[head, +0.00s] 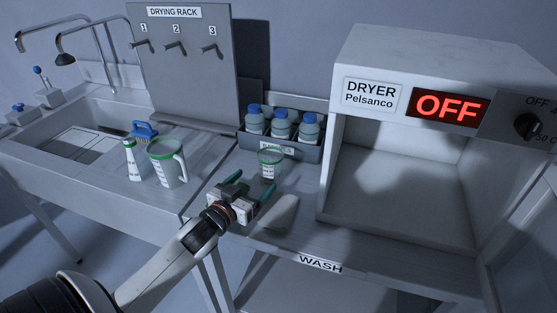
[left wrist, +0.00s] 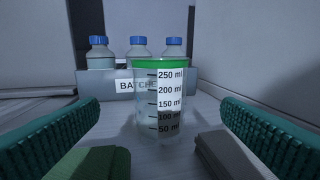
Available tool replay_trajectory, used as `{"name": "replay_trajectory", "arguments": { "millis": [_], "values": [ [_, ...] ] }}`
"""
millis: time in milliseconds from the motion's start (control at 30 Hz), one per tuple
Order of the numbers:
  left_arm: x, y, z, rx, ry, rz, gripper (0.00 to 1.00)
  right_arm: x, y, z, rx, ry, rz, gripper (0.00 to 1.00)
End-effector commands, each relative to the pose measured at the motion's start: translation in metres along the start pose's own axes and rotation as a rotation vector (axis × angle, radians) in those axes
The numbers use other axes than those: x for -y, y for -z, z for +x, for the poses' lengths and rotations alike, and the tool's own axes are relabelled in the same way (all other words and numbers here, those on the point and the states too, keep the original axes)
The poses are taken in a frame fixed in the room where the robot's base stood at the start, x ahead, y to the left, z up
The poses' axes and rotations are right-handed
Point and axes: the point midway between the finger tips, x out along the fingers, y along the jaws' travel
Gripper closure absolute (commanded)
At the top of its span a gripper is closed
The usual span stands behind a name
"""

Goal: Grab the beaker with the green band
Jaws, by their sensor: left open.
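The clear beaker with the green band (head: 268,168) stands upright on the counter in front of the bottle bin. In the left wrist view the beaker (left wrist: 146,104) is near the middle, with a green rim and a scale up to 250 ml. My left gripper (head: 250,187) is open and empty, just in front of the beaker. In the left wrist view its teal ridged fingers are apart on the left and right, with the beaker ahead between their lines. I see no contact. My right gripper is not in view.
A grey bin (head: 290,148) of blue-capped bottles stands behind the beaker. A green-rimmed jug (head: 166,163), a narrow green-topped bottle (head: 133,160) and a blue brush (head: 143,130) are left. A dryer (head: 440,60) reading OFF stands right. A flat grey piece (head: 279,213) lies near the gripper.

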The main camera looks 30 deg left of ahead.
Motion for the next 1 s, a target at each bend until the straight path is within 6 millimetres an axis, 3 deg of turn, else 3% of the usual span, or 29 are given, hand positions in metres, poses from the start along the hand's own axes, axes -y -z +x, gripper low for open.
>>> {"name": "replay_trajectory", "arguments": {
  "millis": [367,567,700,1000],
  "values": [
    [-0.001,-0.002,0.057,0.0,-0.001,0.0,0.12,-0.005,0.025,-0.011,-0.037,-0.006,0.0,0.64],
    [0.0,-0.002,0.071,0.0,-0.001,0.001,0.12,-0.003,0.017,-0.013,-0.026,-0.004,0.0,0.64],
    [-0.001,-0.002,0.091,0.0,-0.001,0.0,0.12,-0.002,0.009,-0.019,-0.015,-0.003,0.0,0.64],
    [0.0,0.0,0.117,0.0,-0.001,0.0,0.12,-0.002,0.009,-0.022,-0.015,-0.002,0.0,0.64]
  ]
}}
